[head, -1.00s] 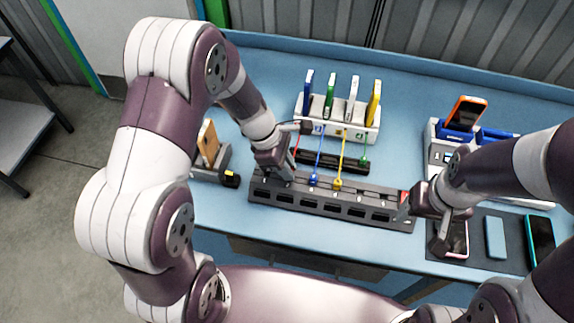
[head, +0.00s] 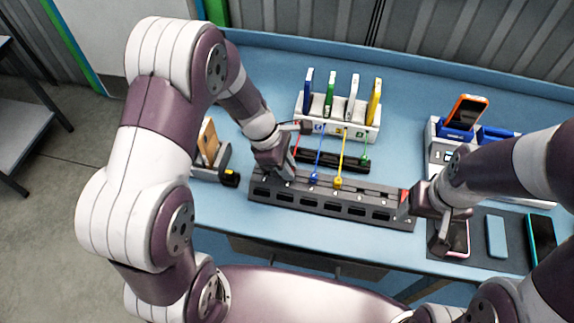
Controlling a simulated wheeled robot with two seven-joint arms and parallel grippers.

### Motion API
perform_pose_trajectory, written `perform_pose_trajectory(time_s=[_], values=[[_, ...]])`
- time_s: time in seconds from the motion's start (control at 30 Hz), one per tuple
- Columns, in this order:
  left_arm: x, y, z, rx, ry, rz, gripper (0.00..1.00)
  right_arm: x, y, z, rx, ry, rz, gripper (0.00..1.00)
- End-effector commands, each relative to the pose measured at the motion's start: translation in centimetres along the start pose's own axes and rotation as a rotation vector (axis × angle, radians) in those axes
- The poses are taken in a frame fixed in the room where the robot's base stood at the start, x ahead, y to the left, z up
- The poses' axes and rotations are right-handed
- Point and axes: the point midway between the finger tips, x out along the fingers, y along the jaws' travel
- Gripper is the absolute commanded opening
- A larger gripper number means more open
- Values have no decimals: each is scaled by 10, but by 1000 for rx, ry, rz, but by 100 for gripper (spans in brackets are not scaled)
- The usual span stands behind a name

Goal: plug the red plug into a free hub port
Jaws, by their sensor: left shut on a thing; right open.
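The dark grey hub (head: 330,200) lies along the front of the blue table, with a row of ports. A blue plug (head: 314,179) and a yellow plug (head: 338,183) are at its back edge, with cords running up to the rack. A green plug (head: 365,161) sits on the black bar behind. My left gripper (head: 286,174) is shut at the hub's left end, where the red cord (head: 296,146) runs down to it; the red plug itself is hidden by the gripper. My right gripper (head: 437,228) is open, beside the hub's right end above a phone.
A white rack (head: 345,131) with several coloured upright devices stands behind the hub. A grey stand with a brown block (head: 207,140) is at the left. A grey mat (head: 479,254) with phones and an orange phone (head: 466,111) in a holder are at the right.

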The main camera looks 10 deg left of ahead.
Motion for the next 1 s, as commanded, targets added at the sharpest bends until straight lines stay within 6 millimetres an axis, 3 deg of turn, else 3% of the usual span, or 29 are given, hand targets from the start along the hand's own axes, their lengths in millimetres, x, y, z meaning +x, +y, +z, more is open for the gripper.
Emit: perform_pose_trajectory(time_s=[0.83, 0.87, 0.93, 1.0], values=[[7, -1, -3, -1, 1, -2, 0, 5, 0, 1, 0, 0, 0, 71], [7, -1, -3, -1, 1, -2, 19, 5, 0, 1, 0, 0, 0, 71], [7, -1, -3, -1, 1, -2, 42, 5, 0, 1, 0, 0, 0, 71], [7, -1, -3, -1, 1, -2, 46, 5, 0, 0, 0, 0, 0, 71]])
